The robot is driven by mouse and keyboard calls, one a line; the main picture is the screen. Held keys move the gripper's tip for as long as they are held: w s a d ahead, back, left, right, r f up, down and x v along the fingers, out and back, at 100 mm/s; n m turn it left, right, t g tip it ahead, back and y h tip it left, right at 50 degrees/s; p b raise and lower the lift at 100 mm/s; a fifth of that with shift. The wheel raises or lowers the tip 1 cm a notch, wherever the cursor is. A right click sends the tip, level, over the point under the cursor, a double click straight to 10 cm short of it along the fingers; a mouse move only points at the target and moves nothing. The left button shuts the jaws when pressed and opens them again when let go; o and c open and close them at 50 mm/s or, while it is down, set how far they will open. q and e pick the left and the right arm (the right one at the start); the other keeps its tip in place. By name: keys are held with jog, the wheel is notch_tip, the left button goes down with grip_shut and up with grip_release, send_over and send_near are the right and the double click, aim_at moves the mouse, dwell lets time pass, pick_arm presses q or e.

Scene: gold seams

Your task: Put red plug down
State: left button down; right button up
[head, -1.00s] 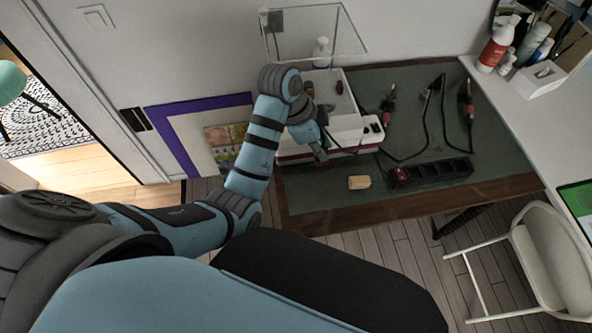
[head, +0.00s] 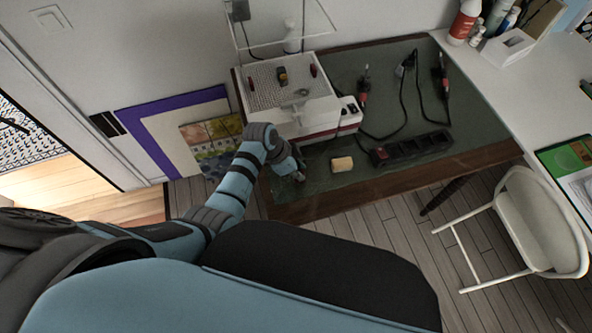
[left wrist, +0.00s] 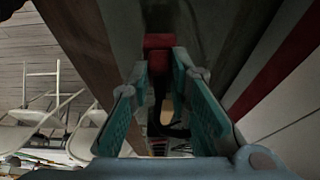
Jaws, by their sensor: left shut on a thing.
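My left gripper (head: 299,174) is low over the near left part of the green-topped table (head: 320,180), in front of the white machine. In the left wrist view the teal finger pads of the left gripper (left wrist: 158,68) are shut on the red plug (left wrist: 158,42), which shows between the fingertips. A dark cord-like shape hangs below it. In the head view the plug is too small or hidden to make out. I cannot tell whether it touches the table. My right gripper is not in view.
The white machine (head: 325,112) with a red stripe stands behind the gripper. A tan block (head: 342,164) and a black power strip (head: 410,149) lie to the right. Red-handled tools with black cords lie farther back. A white chair (head: 540,225) stands at the right.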

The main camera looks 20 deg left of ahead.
pick_arm(q)
jog(key=shift+f+b, duration=0.3)
jog(key=shift+f, duration=0.1)
jog(key=shift+f, duration=0.15)
jog(key=c, duration=1.5)
grip_release()
